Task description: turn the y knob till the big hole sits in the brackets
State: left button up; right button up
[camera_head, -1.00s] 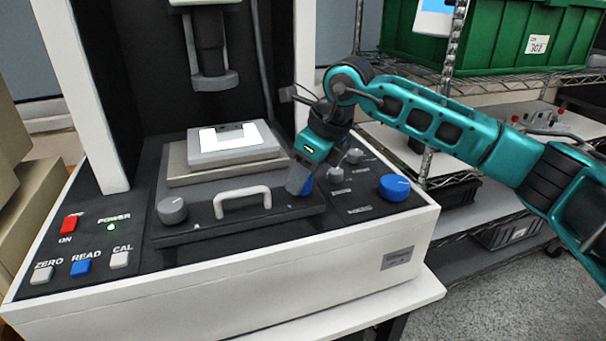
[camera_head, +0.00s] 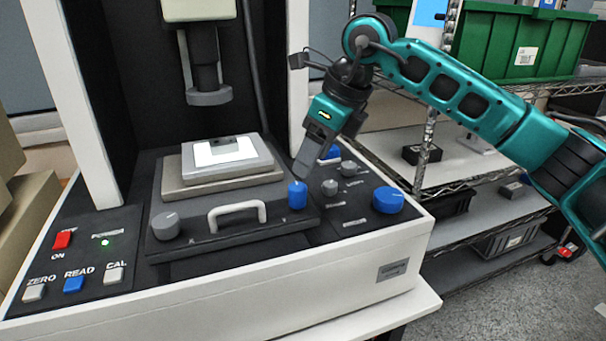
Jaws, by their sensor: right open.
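A blue knob (camera_head: 297,194) stands at the right front of the stage slide; a grey knob (camera_head: 166,226) is at its left front. Another larger blue knob (camera_head: 388,200) is on the right panel. Contact cannot be made out. A bright plate (camera_head: 224,153) lies on the stage under the hanging probe head (camera_head: 209,97). No big hole or brackets can be made out clearly. My left gripper is out of view.
A white handle (camera_head: 237,215) rises at the slide's front, left of the gripper. Small grey knobs (camera_head: 330,187) sit close to its right. The white column (camera_head: 298,60) stands behind it. A wire shelf with a green crate (camera_head: 520,45) is at the right.

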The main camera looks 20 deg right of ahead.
jog(key=shift+v, duration=2.15)
